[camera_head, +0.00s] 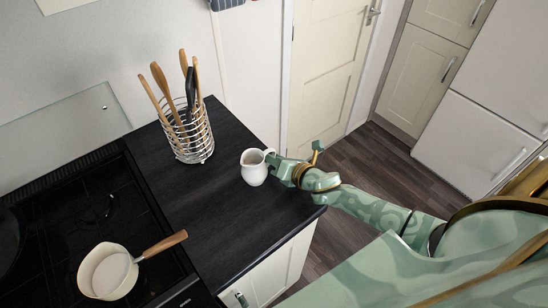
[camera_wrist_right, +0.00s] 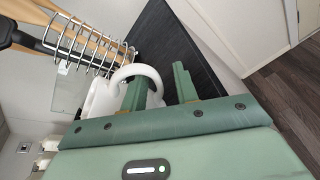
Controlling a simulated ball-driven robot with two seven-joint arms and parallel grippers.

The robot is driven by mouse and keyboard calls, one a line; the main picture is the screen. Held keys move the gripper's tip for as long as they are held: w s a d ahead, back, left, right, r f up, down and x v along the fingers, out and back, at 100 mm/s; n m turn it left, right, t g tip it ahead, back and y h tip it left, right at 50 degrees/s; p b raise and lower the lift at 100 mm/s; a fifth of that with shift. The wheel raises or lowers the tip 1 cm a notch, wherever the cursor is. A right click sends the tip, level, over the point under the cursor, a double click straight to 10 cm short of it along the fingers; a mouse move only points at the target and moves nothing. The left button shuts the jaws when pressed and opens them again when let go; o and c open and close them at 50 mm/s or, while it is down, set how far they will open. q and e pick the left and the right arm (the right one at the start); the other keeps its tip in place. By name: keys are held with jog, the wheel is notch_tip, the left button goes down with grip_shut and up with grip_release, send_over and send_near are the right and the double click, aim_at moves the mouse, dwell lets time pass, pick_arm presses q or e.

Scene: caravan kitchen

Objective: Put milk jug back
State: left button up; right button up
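The white milk jug (camera_head: 254,172) stands upright on the black worktop (camera_head: 205,231), near its right edge, with its handle towards my right gripper. My right gripper (camera_head: 278,165) is at the handle side of the jug. In the right wrist view, its two green fingers (camera_wrist_right: 160,90) are apart. The white jug handle (camera_wrist_right: 140,69) loops around one finger, and part of it lies between the fingers, with a gap showing to the other finger. The jug body (camera_wrist_right: 99,100) is partly hidden behind the gripper. My left gripper is not in view.
A wire utensil holder (camera_head: 194,138) with wooden utensils stands behind the jug to the left. A cream saucepan (camera_head: 104,271) with a wooden handle sits on the black hob (camera_head: 55,235). The front worktop is clear. A closed door (camera_head: 325,75) is at the back.

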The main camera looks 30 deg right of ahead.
jog(key=shift+r, duration=0.15)
jog(key=v, duration=1.2)
jog(key=shift+p, duration=0.4)
